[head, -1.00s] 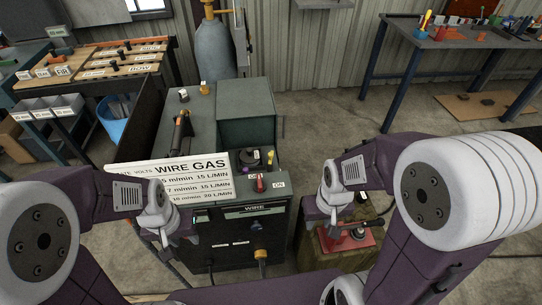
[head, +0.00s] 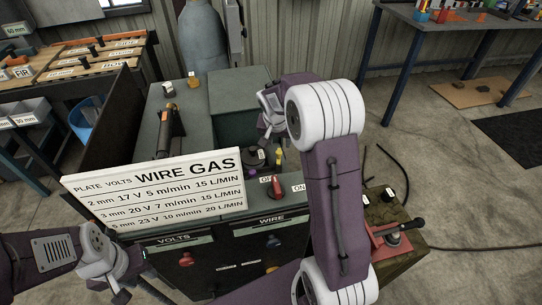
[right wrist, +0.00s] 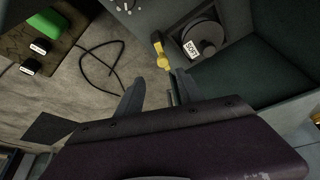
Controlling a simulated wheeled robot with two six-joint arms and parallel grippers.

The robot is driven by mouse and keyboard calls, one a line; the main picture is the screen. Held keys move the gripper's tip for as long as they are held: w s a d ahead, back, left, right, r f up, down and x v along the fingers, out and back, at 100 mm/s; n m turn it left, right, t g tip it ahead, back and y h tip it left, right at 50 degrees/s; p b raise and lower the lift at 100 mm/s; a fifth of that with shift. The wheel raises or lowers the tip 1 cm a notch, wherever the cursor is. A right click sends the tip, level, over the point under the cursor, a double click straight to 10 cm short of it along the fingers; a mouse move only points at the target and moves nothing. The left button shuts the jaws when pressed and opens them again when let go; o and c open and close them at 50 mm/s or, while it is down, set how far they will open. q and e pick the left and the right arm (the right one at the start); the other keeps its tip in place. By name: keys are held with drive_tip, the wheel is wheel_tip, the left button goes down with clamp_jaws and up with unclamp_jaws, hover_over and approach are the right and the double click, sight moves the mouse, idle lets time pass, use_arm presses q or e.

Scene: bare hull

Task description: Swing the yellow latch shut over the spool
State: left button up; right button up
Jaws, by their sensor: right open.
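The spool is a dark round reel with a white label (right wrist: 204,36). It sits in a recess of the green-grey machine and also shows in the head view (head: 256,157). The yellow latch (right wrist: 160,50) is beside the spool in the right wrist view, to its left, and does not lie across it. My right gripper (right wrist: 157,88) is open and empty, with its fingertips just short of the latch. In the head view my right gripper (head: 267,115) is above the machine near the spool. My left gripper (head: 115,275) is low at the left; its finger gap is unclear.
A white settings board (head: 160,190) stands in front of the machine top. A red switch (head: 275,187) is near the spool. A red tool with a black handle (head: 393,237) sits on a box at the right. A black cable lies on the floor.

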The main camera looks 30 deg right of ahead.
sight(279, 152)
drive_tip(key=b+x, duration=0.1)
drive_tip(key=x, duration=0.7)
drive_tip(key=shift+w+a+f+b, duration=0.15)
drive_tip(key=shift+w+a+b, duration=0.1)
drive_tip(key=shift+b, duration=0.1)
drive_tip(key=shift+w+d+f, duration=0.1)
drive_tip(key=shift+w+f, duration=0.1)
drive_tip(key=shift+f, duration=0.2)
clamp_jaws()
idle(0.5)
